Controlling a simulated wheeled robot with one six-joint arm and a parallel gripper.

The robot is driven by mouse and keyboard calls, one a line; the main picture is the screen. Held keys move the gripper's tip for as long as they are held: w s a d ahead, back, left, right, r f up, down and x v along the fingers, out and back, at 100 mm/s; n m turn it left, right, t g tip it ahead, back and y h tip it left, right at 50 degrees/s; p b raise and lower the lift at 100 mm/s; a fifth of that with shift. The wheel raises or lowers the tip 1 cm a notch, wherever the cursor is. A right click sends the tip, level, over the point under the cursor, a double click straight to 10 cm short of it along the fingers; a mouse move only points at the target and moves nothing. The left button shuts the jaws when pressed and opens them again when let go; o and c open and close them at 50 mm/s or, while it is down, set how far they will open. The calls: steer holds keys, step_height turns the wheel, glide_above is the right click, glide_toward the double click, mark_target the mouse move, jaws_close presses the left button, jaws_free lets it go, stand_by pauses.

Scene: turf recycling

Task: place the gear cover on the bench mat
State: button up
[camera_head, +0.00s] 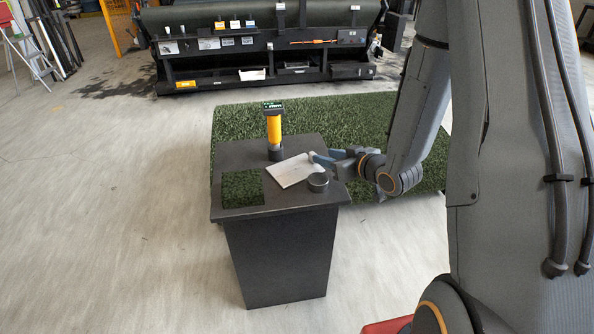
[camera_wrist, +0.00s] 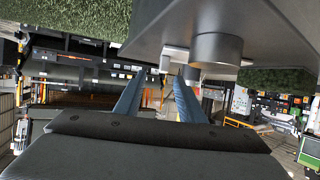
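A small round grey piece with a rim, which looks like the gear cover (camera_head: 318,183), stands on the dark bench top near its right front edge. In the wrist view a grey cylinder (camera_wrist: 217,50) shows close by, just beyond the right finger. A pale flat sheet, which looks like the bench mat (camera_head: 291,171), lies beside it on the bench. My gripper (camera_head: 322,157) is at the sheet's right end, behind the round piece. In the wrist view its blue fingers (camera_wrist: 158,82) are apart with nothing seen between them.
The dark bench (camera_head: 280,250) also carries a yellow cylinder (camera_head: 274,128) on a dark base at the back and a green turf square (camera_head: 242,188) at the left. A large turf strip (camera_head: 380,115) lies behind. A machine (camera_head: 260,45) stands further back.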

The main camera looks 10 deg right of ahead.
mark_target(295, 166)
steer(key=x, duration=0.7)
steer(key=shift+s+a+f+b, duration=0.2)
steer(key=shift+b, duration=0.15)
jaws_close()
